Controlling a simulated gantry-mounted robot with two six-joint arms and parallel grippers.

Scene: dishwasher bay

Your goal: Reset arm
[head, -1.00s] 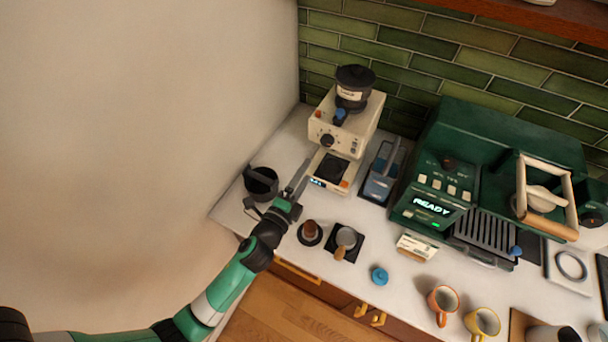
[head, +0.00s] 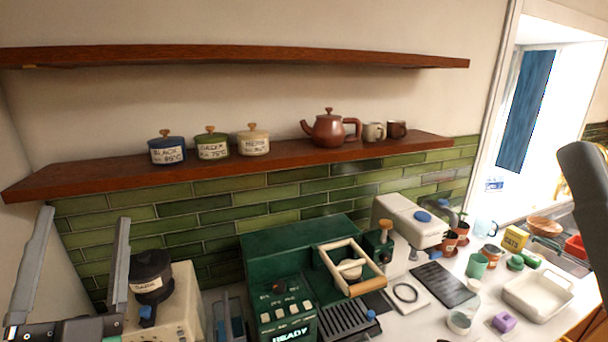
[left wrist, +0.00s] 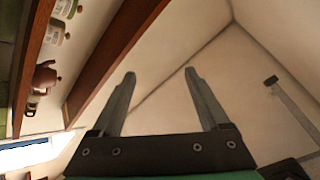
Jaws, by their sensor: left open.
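My left gripper (head: 84,216) is raised at the lower left of the head view, in front of the wall and left part of the tiles. Its two grey fingers stand upright and wide apart, with nothing between them. In the left wrist view its open fingers (left wrist: 160,76) point toward bare wall and ceiling, empty. A large dark grey part (head: 588,205) at the right edge of the head view seems to be mine, on the right side; its jaw state does not show.
A wooden shelf (head: 100,182) holds labelled jars and a teapot (head: 328,130). Below stand a cream grinder (head: 172,308), partly behind my left gripper, and a green coffee machine (head: 270,248). A white tray (head: 540,310) and small items crowd the right counter.

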